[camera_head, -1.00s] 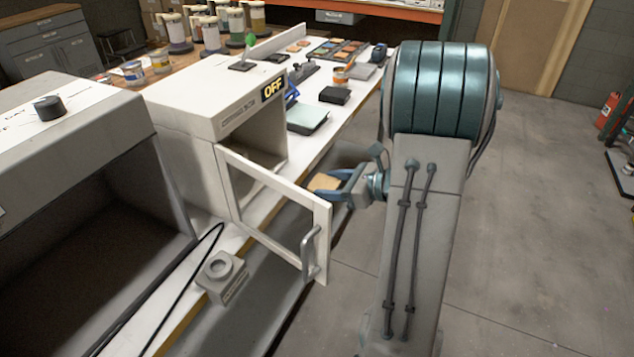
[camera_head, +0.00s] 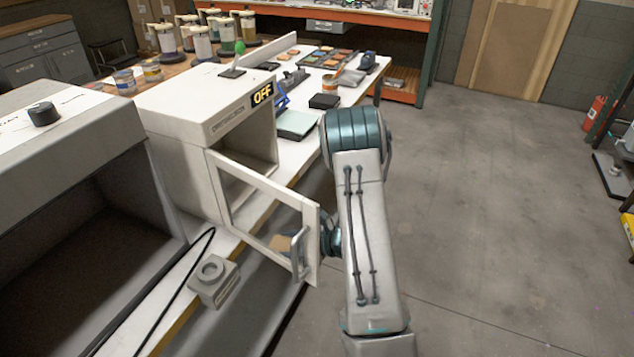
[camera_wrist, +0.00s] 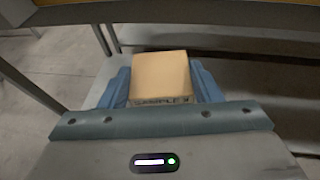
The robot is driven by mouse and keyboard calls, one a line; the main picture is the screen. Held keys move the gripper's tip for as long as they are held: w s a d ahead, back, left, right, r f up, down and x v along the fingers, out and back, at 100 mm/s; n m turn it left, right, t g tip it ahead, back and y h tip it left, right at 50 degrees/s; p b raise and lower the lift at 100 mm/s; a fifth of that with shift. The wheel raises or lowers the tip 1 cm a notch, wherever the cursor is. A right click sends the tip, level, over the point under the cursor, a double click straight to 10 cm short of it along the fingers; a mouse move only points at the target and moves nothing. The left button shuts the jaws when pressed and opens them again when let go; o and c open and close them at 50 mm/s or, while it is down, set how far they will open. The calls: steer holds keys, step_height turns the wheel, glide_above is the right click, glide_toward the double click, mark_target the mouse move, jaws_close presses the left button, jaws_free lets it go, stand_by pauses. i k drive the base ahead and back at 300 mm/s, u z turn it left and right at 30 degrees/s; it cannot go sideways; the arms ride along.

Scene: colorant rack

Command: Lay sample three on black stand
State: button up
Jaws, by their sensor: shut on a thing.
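Sample three is a tan block (camera_wrist: 161,78) with a printed label on its near face, reading "SAMPLE" and a mark that looks like 3. My gripper (camera_wrist: 161,90) is shut on it, with blue fingers on both sides. In the head view the block (camera_head: 281,243) shows through the open cabinet door's frame, and the door hides most of my gripper. A flat black block (camera_head: 324,101) lies on the white bench beyond the cabinet and may be the black stand. It is well apart from my gripper.
The white cabinet (camera_head: 185,125) has an "OFF" sign, and its framed door (camera_head: 262,238) stands open beside my gripper. A larger grey booth (camera_head: 70,130) is at left. A small grey holder (camera_head: 214,283) is on the bench's near part. Open floor lies to the right.

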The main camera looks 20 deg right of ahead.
mark_target(329, 99)
steer(key=k, duration=0.6)
steer(key=z, duration=0.75)
steer(key=i, duration=0.55)
steer(key=z, duration=1.05)
steer(key=i, duration=1.1)
steer(key=u, duration=0.85)
steer(key=i, duration=0.7)
steer(key=u, duration=0.65)
